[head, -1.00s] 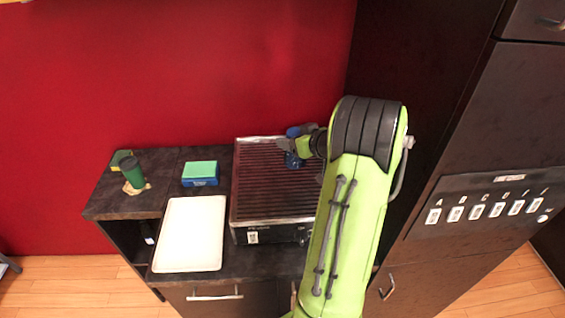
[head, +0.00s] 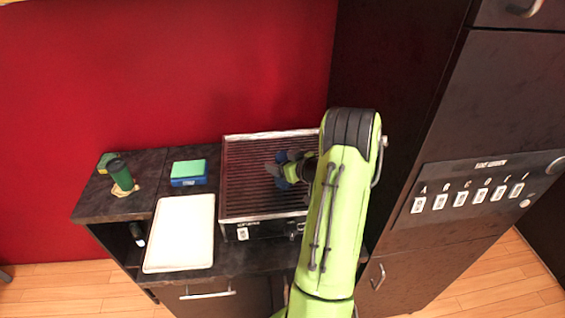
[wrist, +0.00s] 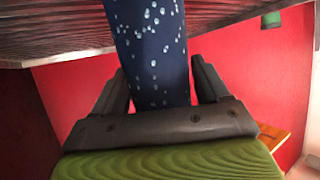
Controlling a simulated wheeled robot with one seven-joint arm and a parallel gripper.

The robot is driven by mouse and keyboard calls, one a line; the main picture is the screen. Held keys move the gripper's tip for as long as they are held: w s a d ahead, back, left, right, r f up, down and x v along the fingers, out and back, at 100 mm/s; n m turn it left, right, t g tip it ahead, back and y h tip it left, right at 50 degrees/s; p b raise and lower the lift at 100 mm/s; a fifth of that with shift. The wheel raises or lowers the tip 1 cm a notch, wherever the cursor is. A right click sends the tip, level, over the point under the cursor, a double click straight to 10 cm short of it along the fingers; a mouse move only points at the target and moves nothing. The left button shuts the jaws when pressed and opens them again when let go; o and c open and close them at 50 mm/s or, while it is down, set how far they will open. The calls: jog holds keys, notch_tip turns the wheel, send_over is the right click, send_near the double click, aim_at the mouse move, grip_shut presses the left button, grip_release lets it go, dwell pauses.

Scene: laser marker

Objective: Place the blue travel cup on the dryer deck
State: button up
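The blue travel cup (head: 283,184) shows in the head view over the middle of the dryer deck (head: 242,190), a dark slatted top with a metal rim. My gripper (head: 290,170) is around the cup, with a finger across its middle. In the wrist view the dark blue cup, covered in water drops (wrist: 152,50), stands between the two black fingers of my gripper (wrist: 162,85), which close in on its sides. The deck's slats (wrist: 55,35) lie behind its far end. I cannot tell whether the cup's base touches the slats.
A white tray (head: 182,235) lies left of the deck. A green-and-blue block (head: 188,173) sits behind it. A dark green cup (head: 120,176) stands at the counter's far left. A tall dark cabinet (head: 450,130) bounds the right side, and a red wall is behind.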

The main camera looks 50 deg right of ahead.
jog(key=shift+o, duration=1.1)
jog(key=shift+r, duration=0.1)
